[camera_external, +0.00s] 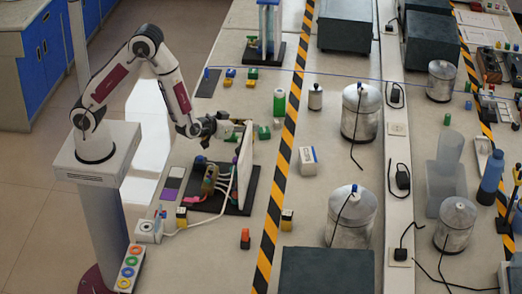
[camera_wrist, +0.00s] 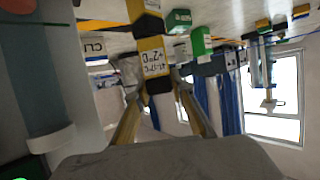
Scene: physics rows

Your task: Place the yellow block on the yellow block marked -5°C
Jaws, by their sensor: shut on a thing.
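My gripper (camera_external: 232,123) is above the bench, close to the top of an upright white panel. In the wrist view its two fingers (camera_wrist: 160,94) are shut on a yellow and black block (camera_wrist: 154,58) with a white label. The label is upside down and only partly readable. Another yellow and black block (camera_wrist: 145,10) shows just beyond it; I cannot tell whether they touch. In the external view the held block is hard to make out. Yellow and black blocks stand at the panel's left (camera_external: 181,218) and on the right of the striped tape (camera_external: 287,220); their markings are too small to read.
The white panel (camera_external: 244,165) stands on a dark base with wiring beside my gripper. A white box (camera_external: 308,160) and metal canisters (camera_external: 361,112) stand to the right.

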